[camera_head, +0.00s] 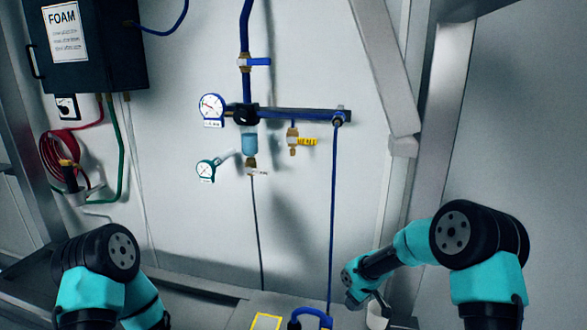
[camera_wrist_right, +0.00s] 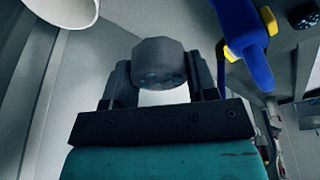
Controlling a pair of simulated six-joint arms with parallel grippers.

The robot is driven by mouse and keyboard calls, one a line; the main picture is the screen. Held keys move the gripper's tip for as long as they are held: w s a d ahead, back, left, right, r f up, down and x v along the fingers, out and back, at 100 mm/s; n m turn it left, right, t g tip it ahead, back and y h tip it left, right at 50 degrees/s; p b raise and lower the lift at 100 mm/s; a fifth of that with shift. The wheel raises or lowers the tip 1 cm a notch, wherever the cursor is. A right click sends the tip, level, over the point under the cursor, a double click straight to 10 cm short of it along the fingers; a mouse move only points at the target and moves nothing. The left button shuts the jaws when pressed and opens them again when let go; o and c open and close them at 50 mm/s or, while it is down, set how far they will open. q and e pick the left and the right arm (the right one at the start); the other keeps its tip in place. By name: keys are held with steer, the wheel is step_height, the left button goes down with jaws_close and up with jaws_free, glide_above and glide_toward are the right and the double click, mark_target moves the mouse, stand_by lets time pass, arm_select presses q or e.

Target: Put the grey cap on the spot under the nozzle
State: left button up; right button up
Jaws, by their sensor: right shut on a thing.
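My right gripper (camera_wrist_right: 160,80) is shut on the grey cap (camera_wrist_right: 158,60), a dark faceted piece held between its two fingers. In the head view my right gripper (camera_head: 368,302) is at the lower right, small and dark, and the cap cannot be made out there. A yellow-outlined square (camera_head: 266,321) shows at the bottom edge, left of the right gripper, partly cut off. A blue curved tube (camera_head: 312,313) stands just right of that square; it may be the nozzle. My left arm enters at lower left; its gripper is out of frame.
A white cup-like container (camera_head: 377,315) is close to the right gripper; a white round vessel (camera_wrist_right: 62,10) shows at upper left in the wrist view. The wall carries gauges (camera_head: 211,107), a blue pipe (camera_head: 290,114) and a hanging hose (camera_head: 333,210).

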mark_target(359, 309)
steer(key=shift+w+d+r+m+t+h, duration=0.1)
steer(key=shift+w+r+m+h, duration=0.1)
steer(key=shift+r+m, duration=0.5)
steer(key=shift+w+d+r+m+t+h, duration=0.15)
steer(key=shift+r+m, duration=0.35)
steer(key=shift+m, duration=0.4)
steer(key=shift+w+a+r+m+t+h, duration=0.1)
steer(key=shift+w+r+m+h, duration=0.1)
steer(key=shift+r+m, duration=0.5)
steer(key=shift+d+f, duration=0.1)
steer(key=shift+f, duration=0.15)
steer(key=shift+d+f+m, duration=0.2)
steer(key=shift+f+m, duration=0.1)
steer(key=shift+f, duration=0.25)
steer(key=f+m, duration=0.1)
steer(key=f, duration=0.1)
steer(key=s+f, duration=0.1)
steer(key=f, duration=0.2)
steer(key=s+f+m+h, duration=0.1)
steer(key=f, duration=0.2)
steer(key=shift+m, duration=0.3)
steer(key=shift+s+a+f, duration=0.3)
steer(key=shift+f, duration=0.25)
